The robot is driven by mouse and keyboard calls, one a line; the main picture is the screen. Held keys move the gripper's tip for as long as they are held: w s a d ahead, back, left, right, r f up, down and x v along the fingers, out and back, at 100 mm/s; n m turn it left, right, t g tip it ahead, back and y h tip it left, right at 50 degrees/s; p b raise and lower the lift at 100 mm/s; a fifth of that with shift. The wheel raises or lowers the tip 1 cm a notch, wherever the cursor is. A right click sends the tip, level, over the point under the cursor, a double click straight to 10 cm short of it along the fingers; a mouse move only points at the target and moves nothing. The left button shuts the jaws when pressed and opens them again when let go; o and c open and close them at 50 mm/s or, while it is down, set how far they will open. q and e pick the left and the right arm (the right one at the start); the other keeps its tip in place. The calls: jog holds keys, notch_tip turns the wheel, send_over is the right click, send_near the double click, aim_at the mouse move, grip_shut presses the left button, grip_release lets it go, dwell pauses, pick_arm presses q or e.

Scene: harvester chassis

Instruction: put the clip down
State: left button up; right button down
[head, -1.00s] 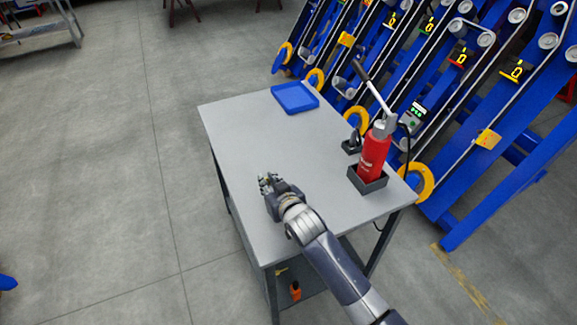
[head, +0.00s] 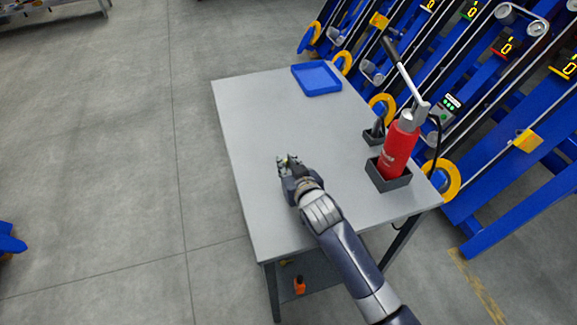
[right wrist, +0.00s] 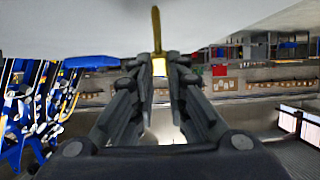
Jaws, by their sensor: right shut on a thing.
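My right gripper (head: 287,161) is above the grey table (head: 250,115), over its middle-left part. In the right wrist view its fingers (right wrist: 158,72) are closed on a thin brass-yellow piece, the clip (right wrist: 156,30), which sticks out beyond the fingertips. The pale surface fills the top of that view, and I cannot tell whether the clip touches it. In the head view the clip is too small to make out clearly. My left gripper is not in view.
A blue tray (head: 317,78) lies at the table's far end. A red pump bottle (head: 399,150) stands in a dark holder on the right, with a small dark holder (head: 374,136) beside it. An orange item (head: 299,286) is on the lower shelf. Blue machinery stands behind the table.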

jog(key=shift+s+a, duration=0.1)
jog(key=c, duration=1.9)
grip_release()
jog(key=shift+c, duration=0.2)
jog(key=o, duration=0.4)
jog(key=shift+f, duration=0.1)
jog(key=shift+c, duration=0.2)
jog(key=shift+r, duration=0.2)
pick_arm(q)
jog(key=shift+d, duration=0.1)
pick_arm(e)
jog(key=v, duration=1.2)
